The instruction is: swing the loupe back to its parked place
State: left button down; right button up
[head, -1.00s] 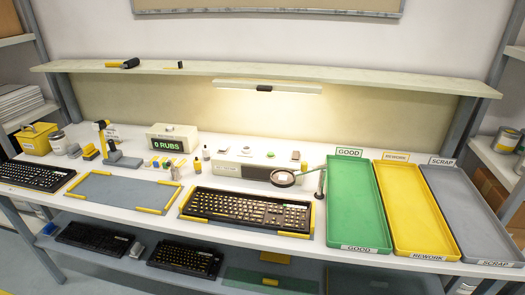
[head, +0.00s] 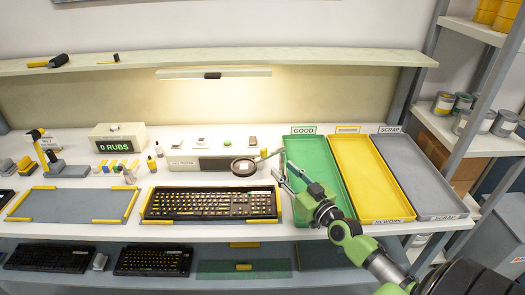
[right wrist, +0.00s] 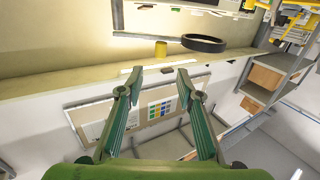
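The loupe (head: 244,167) is a dark round ring over the table, in front of the grey-white box; its thin arm runs right toward the green tray. My right gripper (head: 281,176) is just right of the lens, beside the loupe's arm, with its two fingers apart and nothing between them. In the right wrist view the fingers (right wrist: 160,78) are also spread and empty. A dark ring (right wrist: 204,43) shows beyond them; I cannot tell surely if it is the loupe. The loupe's post is partly hidden behind my gripper. My left gripper is not in view.
A keyboard (head: 211,204) lies in a yellow-cornered holder left of my gripper. Green (head: 322,151), yellow (head: 407,207) and grey (head: 458,207) trays stand at right; my right arm crosses above the green and yellow ones. A shelf (head: 330,63) runs along the back.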

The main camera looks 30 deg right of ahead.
aim_at(266, 153)
jog(key=w, duration=1.2)
jog(key=shift+w+d+b, duration=0.2)
jog(key=shift+w+b, duration=0.1)
jog(key=shift+w, duration=0.1)
grip_shut()
